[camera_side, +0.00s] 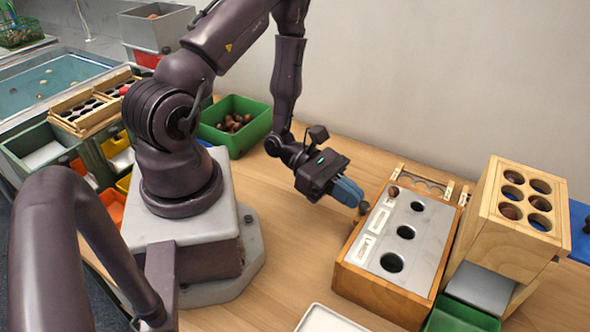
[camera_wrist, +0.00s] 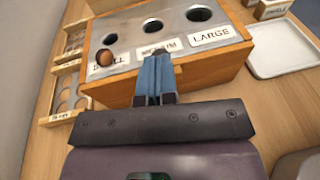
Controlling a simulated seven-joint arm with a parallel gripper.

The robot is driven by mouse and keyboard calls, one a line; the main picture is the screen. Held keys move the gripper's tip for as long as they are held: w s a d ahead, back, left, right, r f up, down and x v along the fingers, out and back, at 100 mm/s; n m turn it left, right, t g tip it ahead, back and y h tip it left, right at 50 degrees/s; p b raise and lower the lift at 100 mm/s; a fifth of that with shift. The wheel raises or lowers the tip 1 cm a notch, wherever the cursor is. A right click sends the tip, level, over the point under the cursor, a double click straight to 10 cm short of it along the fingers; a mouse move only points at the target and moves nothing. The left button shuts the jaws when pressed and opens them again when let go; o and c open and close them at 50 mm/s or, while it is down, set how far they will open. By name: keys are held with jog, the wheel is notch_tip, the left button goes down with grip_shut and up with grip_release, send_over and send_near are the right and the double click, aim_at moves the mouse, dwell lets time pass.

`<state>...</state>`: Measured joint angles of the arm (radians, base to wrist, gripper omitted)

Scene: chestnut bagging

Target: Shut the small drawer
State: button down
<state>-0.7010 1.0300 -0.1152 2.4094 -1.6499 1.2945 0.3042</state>
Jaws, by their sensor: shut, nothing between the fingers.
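A wooden sorting box (camera_side: 372,284) with a grey metal top stands on the table to the right of my gripper. Its top has a row of round holes and labels; in the wrist view the box front (camera_wrist: 215,72) sits below labels for small, medium and large. A brown chestnut (camera_side: 393,191) sits at the small hole; it also shows in the wrist view (camera_wrist: 104,57). My gripper (camera_side: 358,203), with blue fingers, is shut and empty close to the box's front. In the wrist view its fingertips (camera_wrist: 155,62) overlap the medium label. I cannot make out the small drawer clearly.
Wooden racks (camera_wrist: 68,95) lie beyond the box's small end. A tall wooden block with holes (camera_side: 520,215) stands right of the box, by a green bin (camera_side: 460,318). A white tray (camera_side: 325,320) lies in front. A green bin of chestnuts (camera_side: 255,107) stands behind my arm.

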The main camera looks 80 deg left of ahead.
jog(key=v, duration=1.4)
jog(key=shift+f, duration=0.15)
jog(key=d+r+m+g+y, duration=0.1)
jog(key=d+r+m+y, duration=0.2)
jog(key=r+m, duration=0.4)
jog(key=d+r+m+g+y, duration=0.1)
jog(key=d+r+m+y, duration=0.2)
jog(key=r+m+y, duration=0.2)
jog(key=d+r+m+g+y, duration=0.1)
jog(key=d+r+m+y, duration=0.2)
jog(key=r+m, duration=0.8)
jog(key=shift+m+g+y, duration=0.3)
jog(key=shift+m+y, duration=0.6)
jog(key=shift+m, duration=0.2)
